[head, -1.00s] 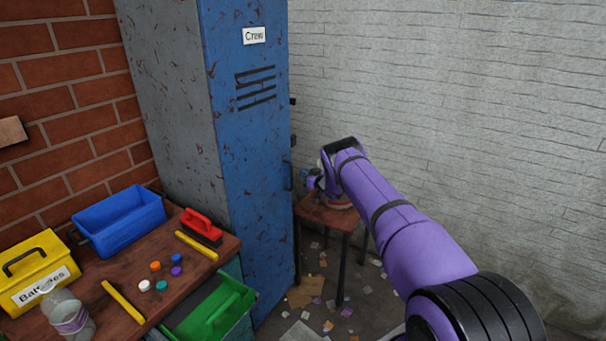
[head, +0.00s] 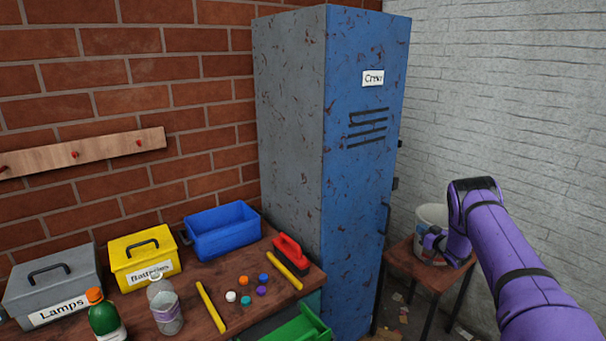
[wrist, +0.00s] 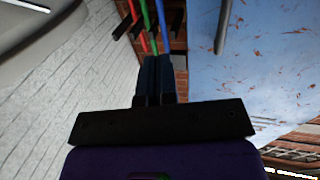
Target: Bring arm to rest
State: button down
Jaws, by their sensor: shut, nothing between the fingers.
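My purple arm reaches in from the right side of the head view. My gripper (head: 432,240) is small there, in front of the white bucket (head: 431,213) on the stool; I cannot tell whether they touch. In the wrist view, the two dark fingers of my gripper (wrist: 160,68) are together with nothing between them. The blue locker (wrist: 270,60) fills the right of that view and the pale wall (wrist: 70,90) the left. The tall locker also stands in the middle of the head view (head: 360,200).
The wooden workbench (head: 235,325) at the left holds a grey Lamps box (head: 55,280), a yellow Batteries box (head: 145,262), a blue bin (head: 222,232), a red brush (head: 289,252), bottles and caps. A stool (head: 428,272) stands beside the locker. Scraps litter the floor.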

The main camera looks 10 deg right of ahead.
notch_tip(320, 180, up, 25)
jog(key=w+a+m+g+h, duration=0.2)
jog(key=m+h, duration=0.1)
jog(key=h, duration=0.2)
jog(key=s+a+r+m+g+h, duration=0.1)
jog(key=s+a+r, duration=0.4)
jog(key=r, duration=0.4)
jog(key=s+a+r+m+g+h, duration=0.1)
jog(key=s+a+r+g, duration=0.15)
jog(key=s+r, duration=0.5)
jog(key=s+a+r+g, duration=0.1)
jog(key=s+a+r, duration=0.25)
jog(key=s, duration=0.35)
jog(key=s+a+r+g, duration=0.1)
jog(key=s+a+r, duration=0.2)
jog(key=s+a, duration=0.3)
jog(key=s+a+r+g, duration=0.1)
jog(key=s+a+r, duration=0.2)
jog(key=s, duration=0.5)
jog(key=s+a+f+g+y, duration=0.1)
jog(key=s+a, duration=0.2)
jog(key=s, duration=0.6)
jog(key=s+a+f+n+g+y, duration=0.1)
jog(key=s+a+f, duration=0.1)
jog(key=s, duration=0.7)
jog(key=s+a+f+n+g+y, duration=0.1)
jog(key=s+a, duration=0.3)
jog(key=s, duration=0.5)
jog(key=shift+f+g, duration=0.3)
jog(key=shift+g, duration=0.15)
